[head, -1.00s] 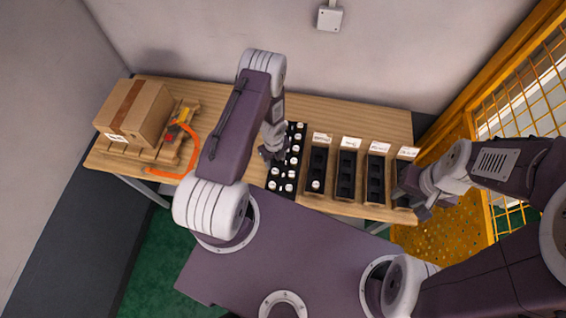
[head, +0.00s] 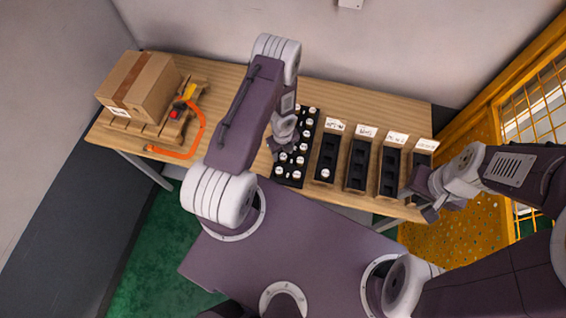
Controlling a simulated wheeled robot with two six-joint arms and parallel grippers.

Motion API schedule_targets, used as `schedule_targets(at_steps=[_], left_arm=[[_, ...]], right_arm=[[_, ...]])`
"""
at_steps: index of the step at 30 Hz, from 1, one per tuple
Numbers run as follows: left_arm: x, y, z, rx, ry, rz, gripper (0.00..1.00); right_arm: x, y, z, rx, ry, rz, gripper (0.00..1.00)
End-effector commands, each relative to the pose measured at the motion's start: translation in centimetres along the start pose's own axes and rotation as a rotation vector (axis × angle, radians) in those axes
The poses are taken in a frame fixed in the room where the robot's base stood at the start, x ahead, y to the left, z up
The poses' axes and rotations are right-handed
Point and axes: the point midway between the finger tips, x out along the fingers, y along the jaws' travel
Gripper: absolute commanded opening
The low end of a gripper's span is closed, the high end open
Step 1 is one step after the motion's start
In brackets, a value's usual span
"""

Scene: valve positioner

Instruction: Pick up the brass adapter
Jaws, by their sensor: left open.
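A black tray (head: 293,172) on the wooden table holds several small round pale parts. I cannot tell which of them, if any, is the brass adapter at this size. My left gripper (head: 276,148) is open over the tray's left edge, and nothing shows between its fingers. Its wrist hides part of the tray. My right gripper (head: 424,205) is at the table's right front corner, by the rightmost bin. Its jaw state is too small to make out.
Labelled bins with black inserts stand right of the tray; the leftmost bin (head: 326,160) holds one round pale part. A cardboard box (head: 140,88) and an orange strap (head: 190,145) with a pallet are at the left. A yellow mesh fence (head: 520,120) stands at the right.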

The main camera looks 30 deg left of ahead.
Motion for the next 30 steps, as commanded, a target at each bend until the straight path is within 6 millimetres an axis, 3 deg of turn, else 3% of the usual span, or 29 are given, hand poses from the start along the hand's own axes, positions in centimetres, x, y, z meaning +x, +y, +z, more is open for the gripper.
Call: schedule_targets(at_steps=[1, 3, 13, 14, 19, 27, 30], left_arm=[[1.6, 0.0, -0.1, 0.0, -0.001, -0.001, 0.51], [2.4, 0.1, -0.1, 0.0, 0.0, 0.0, 0.51], [2.6, 0.0, -0.1, 0.0, 0.0, 0.0, 0.51], [2.6, 0.0, -0.1, 0.0, 0.0, 0.0, 0.48], [2.7, 0.0, -0.1, 0.0, 0.0, 0.0, 0.0], [2.6, 0.0, -0.1, 0.0, 0.0, 0.0, 0.0], [1.6, -0.2, -0.3, 0.0, 0.0, -0.001, 0.0]], right_arm=[[2.1, 0.0, 0.2, 0.0, 0.0, 0.0, 0.36], [2.9, 0.1, 0.3, 0.0, 0.0, 0.0, 0.36], [3.0, 0.1, 0.3, 0.0, 0.001, 0.0, 0.36], [3.0, 0.1, 0.3, 0.0, 0.001, 0.0, 0.36], [3.0, 0.1, 0.3, 0.0, 0.001, 0.0, 0.36], [2.9, 0.1, 0.3, 0.0, 0.0, 0.0, 0.36], [2.1, 0.0, 0.2, 0.0, 0.0, 0.0, 0.36]])
